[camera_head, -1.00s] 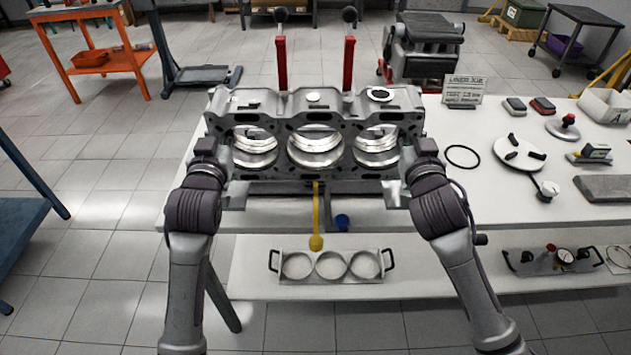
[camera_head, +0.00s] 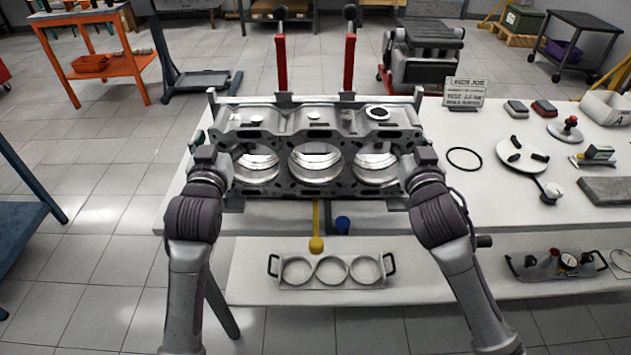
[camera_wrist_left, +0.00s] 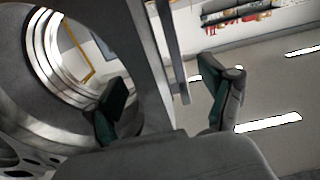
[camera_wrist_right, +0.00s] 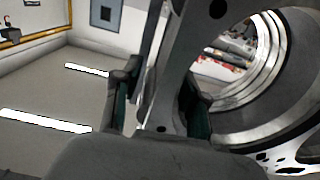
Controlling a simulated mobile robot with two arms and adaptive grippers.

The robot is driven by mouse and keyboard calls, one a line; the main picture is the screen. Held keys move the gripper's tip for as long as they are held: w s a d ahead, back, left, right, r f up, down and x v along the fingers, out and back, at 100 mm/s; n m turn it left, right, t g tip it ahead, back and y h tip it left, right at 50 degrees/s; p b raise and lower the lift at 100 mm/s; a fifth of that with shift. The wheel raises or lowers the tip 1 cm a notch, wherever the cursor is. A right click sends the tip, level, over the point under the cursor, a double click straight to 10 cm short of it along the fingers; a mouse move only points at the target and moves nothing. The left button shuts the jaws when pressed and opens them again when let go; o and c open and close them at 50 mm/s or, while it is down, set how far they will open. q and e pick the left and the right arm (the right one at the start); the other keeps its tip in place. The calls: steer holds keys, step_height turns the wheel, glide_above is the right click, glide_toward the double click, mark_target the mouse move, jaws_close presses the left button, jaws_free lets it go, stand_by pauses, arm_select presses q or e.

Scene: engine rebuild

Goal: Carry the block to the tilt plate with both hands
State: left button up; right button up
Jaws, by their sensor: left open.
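The grey engine block (camera_head: 286,170) is level at the front of the white bench, its three large bores facing me. What looks like the tilt plate (camera_head: 232,204) shows only at its edges under the block; grey posts (camera_head: 418,100) rise at the block's back corners. I cannot tell if block and plate touch all along. My left gripper (camera_head: 212,160) is at the block's left end. In the left wrist view its open fingers (camera_wrist_left: 170,100) stand either side of the end wall. My right gripper (camera_head: 420,162) straddles the right end wall (camera_wrist_right: 180,75); whether it grips is unclear.
Two red uprights (camera_head: 282,62) stand behind the block. A three-ring tray (camera_head: 331,283) is on the lower shelf.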

arm_select(q)
steer(key=shift+s, duration=0.1)
arm_select(e)
steer(key=shift+r, duration=0.25)
arm_select(q)
steer(key=s, duration=1.2)
steer(key=shift+d, duration=0.1)
arm_select(e)
steer(key=o, duration=0.8)
steer(key=shift+s, duration=0.1)
steer(key=shift+o, duration=0.2)
steer(key=shift+f, duration=0.1)
steer(key=shift+s, duration=0.25)
steer(key=s, duration=1.1)
steer(key=shift+s, duration=0.25)
